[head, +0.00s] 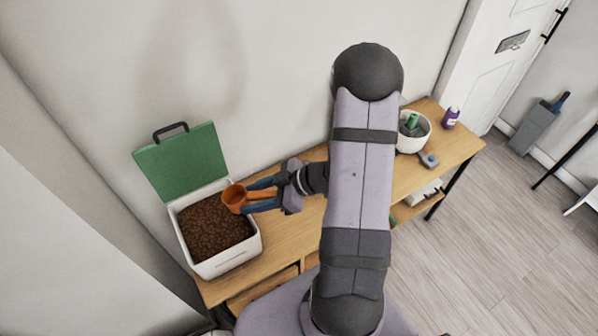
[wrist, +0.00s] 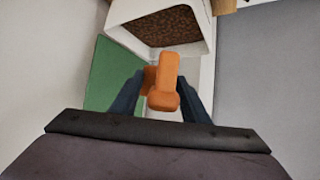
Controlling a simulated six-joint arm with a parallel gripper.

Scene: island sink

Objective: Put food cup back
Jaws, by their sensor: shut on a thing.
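The orange food cup (head: 234,197) is at the right side of the open white food bin (head: 232,262) in the head view, over or just above the brown kibble (head: 212,226). My gripper (head: 258,196) is shut on the cup's handle from the right. In the wrist view the cup's orange handle (wrist: 165,80) sits between my two dark blue fingers (wrist: 160,98). The bin's green lid (head: 182,162) stands open at the back. In the wrist view the kibble (wrist: 160,25) shows beyond the cup. I cannot tell whether the cup touches the kibble.
The bin stands at the left end of a wooden table (head: 283,235). My arm covers the table's middle. At the right end are a white bowl (head: 424,142) with a green item, a purple bottle (head: 450,118) and a small grey-blue object (head: 429,160). A wall runs behind.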

